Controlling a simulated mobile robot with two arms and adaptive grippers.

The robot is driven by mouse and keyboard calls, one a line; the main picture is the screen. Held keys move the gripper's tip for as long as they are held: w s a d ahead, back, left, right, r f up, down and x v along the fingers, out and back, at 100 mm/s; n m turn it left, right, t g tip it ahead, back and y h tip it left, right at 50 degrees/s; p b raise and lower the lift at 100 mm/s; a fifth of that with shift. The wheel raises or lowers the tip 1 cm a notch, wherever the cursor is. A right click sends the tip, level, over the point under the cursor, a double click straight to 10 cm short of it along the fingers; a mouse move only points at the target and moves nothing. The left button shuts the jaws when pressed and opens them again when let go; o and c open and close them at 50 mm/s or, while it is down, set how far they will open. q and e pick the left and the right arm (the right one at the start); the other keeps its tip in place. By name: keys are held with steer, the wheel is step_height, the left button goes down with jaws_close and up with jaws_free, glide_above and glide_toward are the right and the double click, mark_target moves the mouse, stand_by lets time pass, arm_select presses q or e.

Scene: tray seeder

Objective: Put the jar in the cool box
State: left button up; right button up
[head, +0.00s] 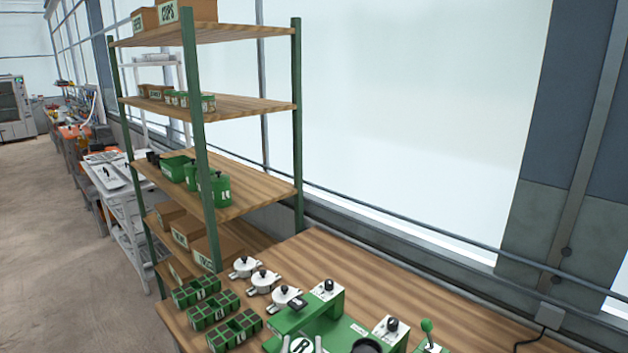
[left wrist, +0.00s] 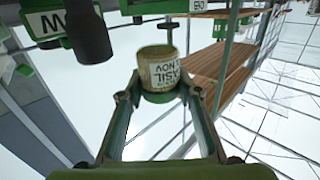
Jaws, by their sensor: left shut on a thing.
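My left gripper (head: 303,341) shows at the bottom edge of the head view, with only its grey fingertips in sight. It is shut on a small jar. The jar is in front of the green seeder machine (head: 340,330) in the head view. I see no cool box. My right gripper is out of view.
A wooden bench (head: 340,262) holds the seeder, green seedling trays (head: 213,312) and several metal lidded pieces (head: 263,281). A shelf rack (head: 240,105) behind it carries boxes, small jars (head: 190,100) and green containers (head: 213,187). The bench's back strip is clear.

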arm_select(q)
steer(key=s+a+r, duration=0.1)
steer(key=s+a, duration=1.6)
steer(key=w+d+f+y, duration=0.1)
steer(key=w+d+f, duration=0.2)
steer(key=w+d, duration=0.95)
steer(key=w+d+r+h, duration=0.1)
steer(key=w+d+r, duration=0.2)
steer(key=d, duration=0.3)
steer(key=w+d+r+m+h, duration=0.1)
steer(key=w+d+r, duration=0.2)
steer(key=d, duration=0.3)
steer(key=w+d+r+h, duration=0.1)
steer(key=w+d+r, duration=0.2)
steer(key=d, duration=0.3)
steer(key=shift+r+m+h, duration=0.4)
steer(key=shift+r, duration=0.15)
